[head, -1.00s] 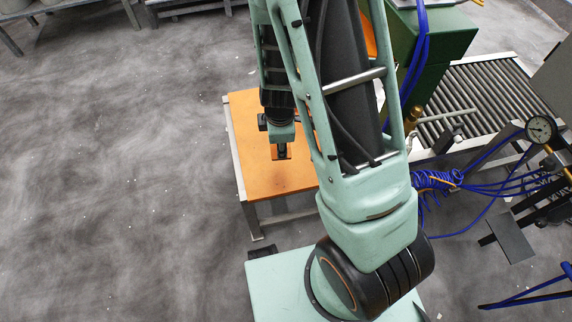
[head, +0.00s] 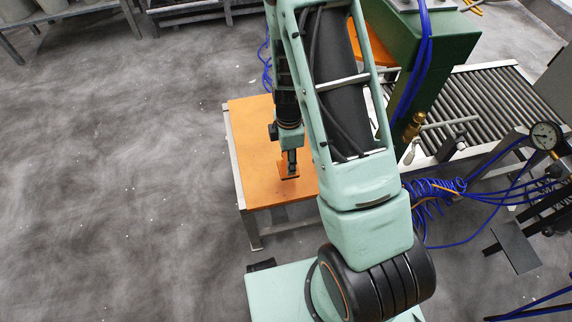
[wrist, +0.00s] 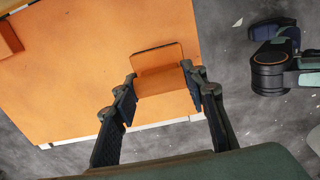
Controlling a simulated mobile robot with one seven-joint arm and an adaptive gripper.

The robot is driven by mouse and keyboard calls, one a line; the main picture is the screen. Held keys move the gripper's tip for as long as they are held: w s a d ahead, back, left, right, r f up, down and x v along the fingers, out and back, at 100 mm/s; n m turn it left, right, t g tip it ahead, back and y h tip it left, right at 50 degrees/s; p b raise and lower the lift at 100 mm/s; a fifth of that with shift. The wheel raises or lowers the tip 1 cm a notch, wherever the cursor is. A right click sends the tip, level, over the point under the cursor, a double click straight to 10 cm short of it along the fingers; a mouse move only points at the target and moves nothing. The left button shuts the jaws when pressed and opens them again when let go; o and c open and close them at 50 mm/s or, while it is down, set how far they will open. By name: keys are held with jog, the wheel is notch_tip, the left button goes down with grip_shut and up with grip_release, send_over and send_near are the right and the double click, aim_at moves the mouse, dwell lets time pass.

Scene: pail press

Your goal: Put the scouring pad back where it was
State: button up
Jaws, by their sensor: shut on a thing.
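I cannot tell whether the pad touches the tabletop. The tabletop also shows in the wrist view (wrist: 75,75).
An orange block-like thing (wrist: 8,40) lies at the upper left of the wrist view. A green machine (head: 440,50) and a roller conveyor (head: 480,105) stand right of the table. Blue coiled hoses (head: 432,190) hang nearby. The tabletop's left part is bare.

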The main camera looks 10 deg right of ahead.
aim_at(286, 158)
jog(key=w+f, duration=0.2)
jog(key=shift+w+f, duration=0.15)
jog(key=shift+f, duration=0.15)
jog(key=f, duration=0.1)
jog(key=f+b, duration=0.1)
jog(key=f, duration=0.1)
jog(key=shift+w+f, duration=0.2)
jog(key=shift+f, duration=0.1)
jog(key=o, duration=1.1)
jog(key=shift+r, duration=0.1)
notch_tip(286, 158, up, 12)
jog(key=shift+p, duration=1.25)
